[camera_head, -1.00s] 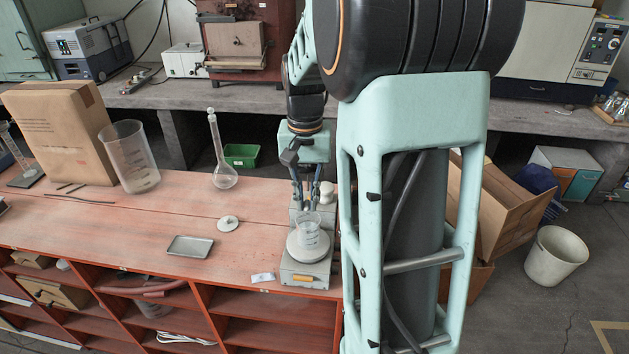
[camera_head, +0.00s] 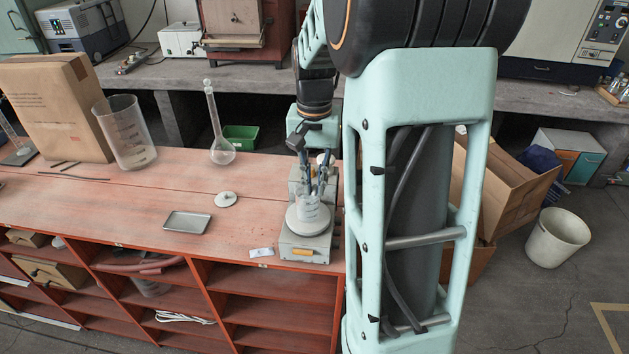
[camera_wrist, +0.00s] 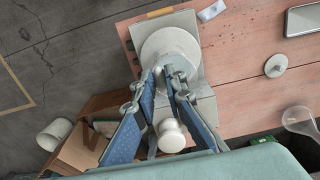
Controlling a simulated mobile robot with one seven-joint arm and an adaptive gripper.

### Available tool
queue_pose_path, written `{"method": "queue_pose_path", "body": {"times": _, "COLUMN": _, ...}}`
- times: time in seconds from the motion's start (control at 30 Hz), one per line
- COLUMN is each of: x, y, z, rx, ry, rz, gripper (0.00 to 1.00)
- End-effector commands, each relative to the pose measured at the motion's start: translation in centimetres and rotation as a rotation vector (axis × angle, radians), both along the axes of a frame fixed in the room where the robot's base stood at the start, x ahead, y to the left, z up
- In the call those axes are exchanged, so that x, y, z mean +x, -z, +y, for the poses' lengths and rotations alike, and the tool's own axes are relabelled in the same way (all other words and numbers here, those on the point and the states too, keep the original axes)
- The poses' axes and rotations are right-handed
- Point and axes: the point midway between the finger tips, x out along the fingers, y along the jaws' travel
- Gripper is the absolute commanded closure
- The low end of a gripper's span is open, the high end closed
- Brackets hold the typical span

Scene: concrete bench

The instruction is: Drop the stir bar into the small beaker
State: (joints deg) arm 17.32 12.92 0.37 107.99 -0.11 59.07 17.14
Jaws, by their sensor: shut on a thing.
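The small clear beaker (camera_head: 307,213) stands upright on the round pale plate of a stirrer (camera_head: 292,228). My gripper (camera_head: 317,191) points down at the beaker, its fingertips overlapping the rim in the head view; I cannot tell how far inside they are. In the wrist view my gripper (camera_wrist: 169,71) has its tips close together over the stirrer plate (camera_wrist: 165,42). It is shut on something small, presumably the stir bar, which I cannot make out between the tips. The beaker is hard to make out in the wrist view.
A white knob-like object (camera_wrist: 171,137) stands behind the plate, close to the fingers. A metal tray (camera_head: 188,222), a white disc (camera_head: 226,200), a flask (camera_head: 221,150) and a large beaker (camera_head: 126,135) stand to the left. The bench between them is clear.

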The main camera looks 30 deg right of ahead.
Motion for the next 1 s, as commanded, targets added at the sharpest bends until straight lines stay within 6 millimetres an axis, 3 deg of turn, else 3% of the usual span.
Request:
{"method": "queue_pose_path", "body": {"times": 0.07, "x": 0.0, "y": 0.0, "z": 0.0, "rx": 0.000, "ry": 0.000, "rz": 0.000, "gripper": 0.99}}
{"method": "queue_pose_path", "body": {"times": 0.1, "x": 0.0, "y": 0.0, "z": 0.0, "rx": 0.000, "ry": 0.000, "rz": 0.000, "gripper": 0.85}}
{"method": "queue_pose_path", "body": {"times": 0.27, "x": 0.0, "y": 0.0, "z": 0.0, "rx": 0.000, "ry": 0.000, "rz": 0.000, "gripper": 0.69}}
{"method": "queue_pose_path", "body": {"times": 0.53, "x": 0.0, "y": -0.1, "z": 0.0, "rx": 0.000, "ry": 0.000, "rz": 0.000, "gripper": 0.69}}
{"method": "queue_pose_path", "body": {"times": 0.67, "x": 0.0, "y": -1.1, "z": 0.0, "rx": -0.001, "ry": -0.001, "rz": -0.001, "gripper": 0.69}}
{"method": "queue_pose_path", "body": {"times": 1.0, "x": 0.1, "y": -8.0, "z": 0.0, "rx": -0.001, "ry": 0.000, "rz": -0.003, "gripper": 0.69}}
